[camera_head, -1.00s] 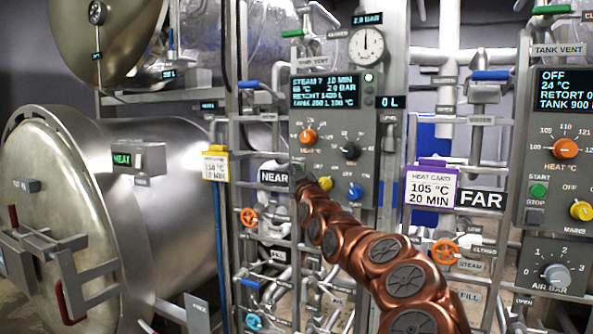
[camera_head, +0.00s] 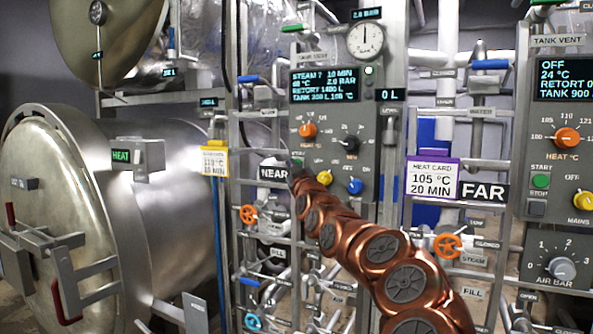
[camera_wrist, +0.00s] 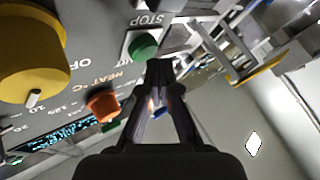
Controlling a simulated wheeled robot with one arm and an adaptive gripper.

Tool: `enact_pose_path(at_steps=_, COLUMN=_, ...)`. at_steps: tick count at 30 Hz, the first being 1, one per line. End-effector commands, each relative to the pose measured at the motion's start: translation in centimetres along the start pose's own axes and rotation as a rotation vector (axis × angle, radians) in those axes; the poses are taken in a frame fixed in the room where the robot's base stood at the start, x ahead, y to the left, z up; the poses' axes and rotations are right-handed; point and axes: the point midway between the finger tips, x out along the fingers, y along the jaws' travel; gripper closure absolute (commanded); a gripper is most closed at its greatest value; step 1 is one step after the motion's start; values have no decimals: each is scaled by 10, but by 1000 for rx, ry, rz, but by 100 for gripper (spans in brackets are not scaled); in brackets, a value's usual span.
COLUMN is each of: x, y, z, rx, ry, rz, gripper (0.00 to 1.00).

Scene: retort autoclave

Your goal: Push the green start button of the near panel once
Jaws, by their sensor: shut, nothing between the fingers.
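The near panel (camera_head: 374,150) stands in the middle of the head view, with a lit display, an orange heat knob, a black knob, a yellow knob and a blue knob. Its green start button (camera_wrist: 145,46) shows in the wrist view on a pale plate beside the word STOP. In the head view my arm's end mostly covers that button. My gripper (camera_wrist: 160,66) is shut and empty. Its fingertips appear just beside the green button in the wrist view; I cannot tell whether they touch it.
The yellow knob (camera_wrist: 32,55) and orange knob (camera_wrist: 102,104) are close to my fingers. The far panel (camera_head: 524,205) with its own green button stands at the right. Pipes and orange valve wheels (camera_head: 447,245) surround my arm. A large retort (camera_head: 160,215) fills the left.

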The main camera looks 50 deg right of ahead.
Motion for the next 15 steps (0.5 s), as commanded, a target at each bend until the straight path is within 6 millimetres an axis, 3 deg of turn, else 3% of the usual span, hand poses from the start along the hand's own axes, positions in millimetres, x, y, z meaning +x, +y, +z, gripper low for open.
enact_pose_path(at_steps=15, x=-4, y=-3, z=-3, rx=-1, ry=2, rz=-1, gripper=100)
